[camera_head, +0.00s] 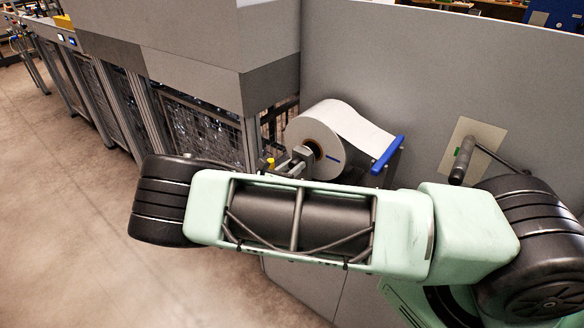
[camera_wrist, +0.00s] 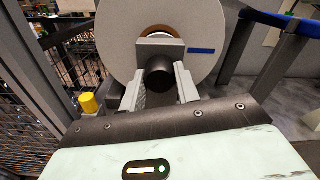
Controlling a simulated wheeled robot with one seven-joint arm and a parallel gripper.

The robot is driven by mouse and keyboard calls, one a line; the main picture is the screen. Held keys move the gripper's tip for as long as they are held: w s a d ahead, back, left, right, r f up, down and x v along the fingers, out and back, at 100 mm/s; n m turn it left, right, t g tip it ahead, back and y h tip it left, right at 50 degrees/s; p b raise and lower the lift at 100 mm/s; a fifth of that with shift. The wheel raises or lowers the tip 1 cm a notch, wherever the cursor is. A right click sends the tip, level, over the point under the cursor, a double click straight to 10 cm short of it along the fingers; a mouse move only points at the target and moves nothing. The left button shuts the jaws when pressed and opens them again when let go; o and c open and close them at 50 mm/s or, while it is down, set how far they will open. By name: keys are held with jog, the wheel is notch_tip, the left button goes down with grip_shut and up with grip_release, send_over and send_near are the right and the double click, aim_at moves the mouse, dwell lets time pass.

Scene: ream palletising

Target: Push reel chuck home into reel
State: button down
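The white paper reel (camera_head: 312,140) is mounted by the grey panel, its round face and core towards my gripper; it also fills the top of the wrist view (camera_wrist: 205,25). The reel chuck shows in the wrist view as a grey block with a dark round stub (camera_wrist: 160,72), in front of the reel's brown core. How deep it sits in the core is hidden. My gripper (camera_wrist: 161,84) has one grey finger on each side of the stub, with no clear gap, and appears shut on it. In the head view my gripper (camera_head: 297,163) is partly hidden behind my arm.
A yellow cap (camera_wrist: 90,103) stands left of my gripper, beside a dark mesh guard (camera_wrist: 35,110). A blue bar (camera_head: 387,154) lies across the paper web to the right of the reel. A plate with a dark handle (camera_head: 461,160) is on the panel. Open floor (camera_head: 70,200) lies left.

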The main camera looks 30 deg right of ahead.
aim_at(300, 161)
jog(key=shift+x, duration=1.9)
jog(key=c, duration=1)
grip_release()
jog(key=shift+w+d, duration=0.1)
jog(key=shift+c, duration=0.2)
jog(key=shift+s+a+b, duration=0.2)
jog(key=shift+a+b, duration=0.15)
jog(key=shift+a, duration=0.2)
jog(key=b+v, duration=0.3)
jog(key=v, duration=1.3)
jog(key=shift+a+b, duration=0.15)
jog(key=shift+b, duration=0.25)
jog(key=shift+s, duration=0.15)
